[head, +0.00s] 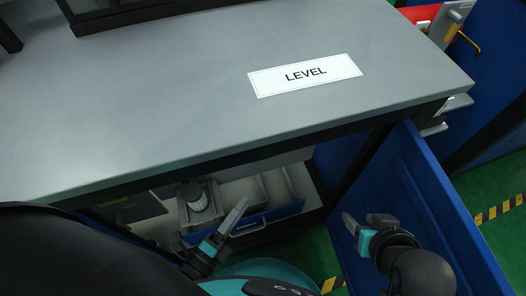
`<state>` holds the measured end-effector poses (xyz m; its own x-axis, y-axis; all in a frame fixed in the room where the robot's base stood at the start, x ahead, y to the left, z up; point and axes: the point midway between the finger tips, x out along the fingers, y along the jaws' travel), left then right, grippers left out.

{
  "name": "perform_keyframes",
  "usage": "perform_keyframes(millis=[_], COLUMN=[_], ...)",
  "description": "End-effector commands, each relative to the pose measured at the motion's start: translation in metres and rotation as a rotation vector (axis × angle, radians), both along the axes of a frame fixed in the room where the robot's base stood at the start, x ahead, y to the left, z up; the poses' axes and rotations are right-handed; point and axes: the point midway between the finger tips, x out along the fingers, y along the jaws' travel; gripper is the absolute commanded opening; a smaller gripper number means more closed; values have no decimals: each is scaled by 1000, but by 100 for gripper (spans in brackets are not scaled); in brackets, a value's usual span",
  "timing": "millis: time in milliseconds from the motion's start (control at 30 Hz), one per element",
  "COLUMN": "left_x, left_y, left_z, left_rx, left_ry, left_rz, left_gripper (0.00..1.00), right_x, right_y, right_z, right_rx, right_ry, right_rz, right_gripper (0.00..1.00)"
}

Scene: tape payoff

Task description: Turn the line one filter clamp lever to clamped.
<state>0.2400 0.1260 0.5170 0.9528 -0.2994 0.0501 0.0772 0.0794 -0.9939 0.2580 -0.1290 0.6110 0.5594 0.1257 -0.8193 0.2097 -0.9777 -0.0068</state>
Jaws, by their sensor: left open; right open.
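A dark ribbed cylinder (194,195), which may be the filter, stands in a pale compartment below the worktop. I cannot make out a clamp lever or its position; the area is small and partly hidden by my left arm. My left gripper (232,218) is open and empty, in front of the opened blue drawer, to the right of and nearer than the cylinder. My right gripper (364,224) is open and empty, in front of the blue door, well right of the cylinder.
The grey worktop (150,110) overhangs the cabinet and carries a white LEVEL plate (305,75). A blue door (425,200) stands open on the right. A blue-fronted drawer (285,212) with pale trays sits under the worktop. Green floor with hazard-striped tape shows at right.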

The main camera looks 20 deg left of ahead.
Motion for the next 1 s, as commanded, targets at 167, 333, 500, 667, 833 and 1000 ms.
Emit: perform_keyframes(millis=[167,333,500,667,833,1000], left_x=[-8,0,21,42,61,78], left_y=[19,20,15,11,7,4], left_z=[-12,-13,-13,-13,-13,-14], left_rx=[-79,-88,-86,-85,-86,-85], left_ry=[70,73,71,71,71,73], left_rz=[102,114,112,111,111,111], left_gripper=[50,50,50,50,50,50], right_x=[0,6,14,21,27,32], right_y=[0,5,15,27,38,49], right_z=[0,0,-3,-3,-2,1], right_rx=[1,13,47,86,130,176], right_ry=[-2,-36,-109,-190,-275,-359], right_rz=[1,8,22,35,45,54], right_gripper=[50,50,50,50,50,50])
